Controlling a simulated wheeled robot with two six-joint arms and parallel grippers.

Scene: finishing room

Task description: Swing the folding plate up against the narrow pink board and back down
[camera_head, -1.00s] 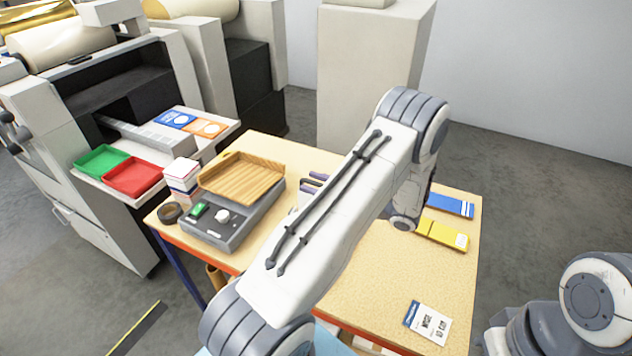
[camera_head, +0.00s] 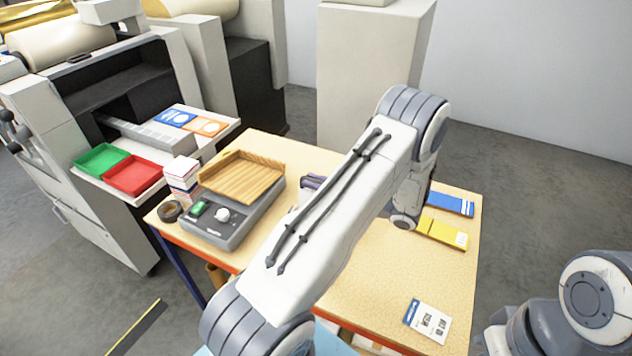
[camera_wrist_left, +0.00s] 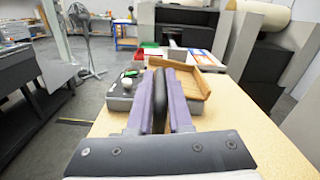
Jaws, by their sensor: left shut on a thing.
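My left gripper shows in the left wrist view (camera_wrist_left: 160,80), with its two purple fingers shut on a dark, upright thing (camera_wrist_left: 161,98). I cannot tell whether this is the folding plate. In the head view my left arm crosses the middle of the table and hides most of the gripper; only a bit of purple finger (camera_head: 313,182) shows beside it. I cannot make out a narrow pink board in either view. My right gripper is out of view.
A grey scale (camera_head: 235,228) with a wooden tray (camera_head: 262,158) stands on the table (camera_head: 385,285), left of my arm. Beside it are a small box stack (camera_head: 182,180) and a dark roll (camera_head: 170,211). Blue (camera_head: 450,204) and yellow (camera_head: 441,232) pieces lie right.

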